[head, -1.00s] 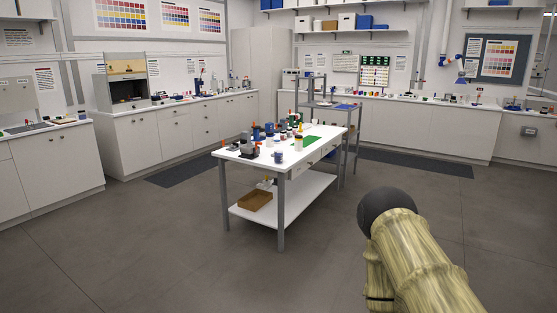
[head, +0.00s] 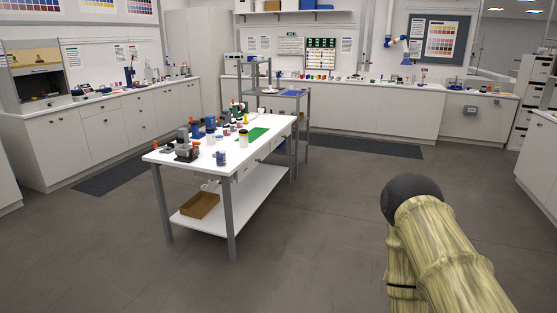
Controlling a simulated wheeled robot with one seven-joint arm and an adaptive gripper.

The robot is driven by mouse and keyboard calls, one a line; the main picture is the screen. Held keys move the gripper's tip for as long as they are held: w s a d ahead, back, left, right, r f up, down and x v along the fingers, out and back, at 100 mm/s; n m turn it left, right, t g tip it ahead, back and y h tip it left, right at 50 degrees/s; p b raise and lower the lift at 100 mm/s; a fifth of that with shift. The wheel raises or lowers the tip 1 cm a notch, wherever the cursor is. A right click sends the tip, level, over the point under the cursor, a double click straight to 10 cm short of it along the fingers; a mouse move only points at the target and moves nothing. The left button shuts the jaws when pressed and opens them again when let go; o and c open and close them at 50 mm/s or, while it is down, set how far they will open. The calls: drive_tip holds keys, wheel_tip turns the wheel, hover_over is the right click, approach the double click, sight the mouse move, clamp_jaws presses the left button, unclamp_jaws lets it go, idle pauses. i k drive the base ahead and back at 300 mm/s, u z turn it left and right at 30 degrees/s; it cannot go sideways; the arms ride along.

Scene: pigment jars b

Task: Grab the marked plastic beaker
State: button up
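I cannot make out a marked plastic beaker; the small vessels are too far off to tell apart. Several small jars and containers stand on the white table (head: 280,127) in the middle of the room. Part of my arm, with a wood-like surface and a dark rounded end, shows at the lower right. My gripper's fingers are not in view.
A brown box (head: 200,206) sits on the table's lower shelf. A grey shelf rack (head: 304,120) stands behind the table. Counters with cabinets (head: 350,106) line the walls. Dark mats (head: 365,145) lie on the floor. The floor right of the table is clear.

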sight(221, 158)
drive_tip(key=z, duration=0.1)
drive_tip(key=i, duration=1.7)
drive_tip(key=u, duration=0.9)
drive_tip(key=i, duration=1.5)
drive_tip(key=u, duration=0.8)
